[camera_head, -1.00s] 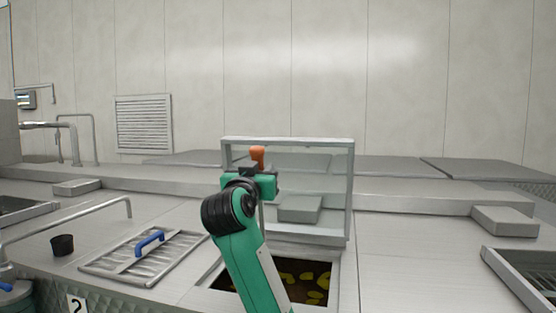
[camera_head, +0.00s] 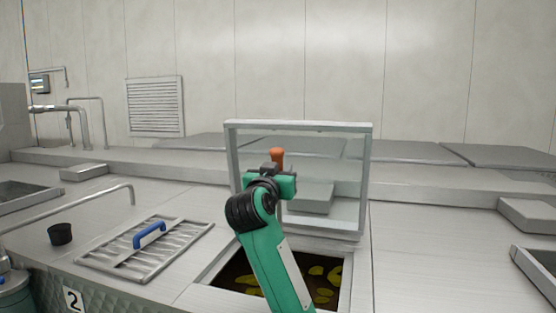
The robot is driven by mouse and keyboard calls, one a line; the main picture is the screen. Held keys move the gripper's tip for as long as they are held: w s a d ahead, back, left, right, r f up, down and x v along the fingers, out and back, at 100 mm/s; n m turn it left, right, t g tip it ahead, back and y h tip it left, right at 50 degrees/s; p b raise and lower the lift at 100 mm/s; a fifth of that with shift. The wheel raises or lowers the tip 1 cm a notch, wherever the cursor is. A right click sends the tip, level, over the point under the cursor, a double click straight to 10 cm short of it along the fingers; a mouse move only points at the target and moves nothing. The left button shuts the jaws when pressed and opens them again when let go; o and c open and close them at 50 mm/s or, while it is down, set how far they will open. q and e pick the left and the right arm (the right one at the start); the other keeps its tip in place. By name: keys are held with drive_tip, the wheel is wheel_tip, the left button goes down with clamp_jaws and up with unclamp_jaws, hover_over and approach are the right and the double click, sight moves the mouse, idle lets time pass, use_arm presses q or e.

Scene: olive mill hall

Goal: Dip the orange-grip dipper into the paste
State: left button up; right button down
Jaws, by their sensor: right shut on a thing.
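My right gripper (camera_head: 283,181) is shut on the orange-grip dipper (camera_head: 277,157), whose orange top sticks up above the jaws. The lower part of the dipper is mostly hidden behind my green arm. The gripper is in front of an upright clear framed lid (camera_head: 300,126), above the back of an open square hatch. In the hatch lies dark paste (camera_head: 318,286) with yellow-green patches. My arm covers part of the opening, and I cannot tell whether the dipper touches the paste. My left gripper is not in view.
A slatted grate (camera_head: 118,262) with a blue handle (camera_head: 150,235) lies left of the hatch. A black cup (camera_head: 60,234) and a bent pipe (camera_head: 80,213) are further left. Grey blocks (camera_head: 84,172) stand along the back ledge.

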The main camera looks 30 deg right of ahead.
drive_tip(key=w+d+f, duration=0.1)
drive_tip(key=f, duration=1)
drive_tip(key=w+d+f+g+y, duration=0.1)
drive_tip(key=w+d+f, duration=0.1)
drive_tip(key=f, duration=0.9)
drive_tip(key=shift+d, duration=0.3)
idle(0.8)
